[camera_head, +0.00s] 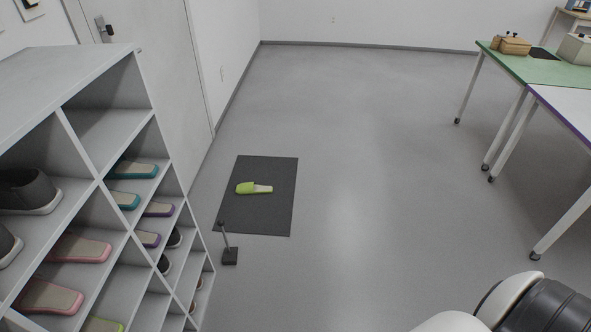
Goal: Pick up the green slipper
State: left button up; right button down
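A green slipper (254,188) with a pale insole lies on a dark grey mat (270,215) on the floor, left of the picture's middle. Its green toe part points left and its open heel points right. The slipper lies alone on the mat, with nothing touching it from above. Part of my own arm shows at the bottom right corner, far from the slipper. Neither of my grippers is in the picture.
A grey shelf (110,62) with several slippers and shoes in its compartments stands at the left. A small black stand (230,256) with a thin post is beside the mat's near edge. Tables (545,72) stand at the right. The middle floor is clear.

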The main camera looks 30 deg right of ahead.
aim_at(249, 187)
jog(key=z, duration=0.6)
jog(key=i+l, duration=0.15)
jog(key=i, duration=0.35)
jog(key=i+l, duration=0.2)
jog(key=i, duration=0.3)
jog(key=i+l, duration=0.15)
jog(key=i, duration=0.4)
jog(key=i+l+u, duration=0.1)
jog(key=i, duration=0.4)
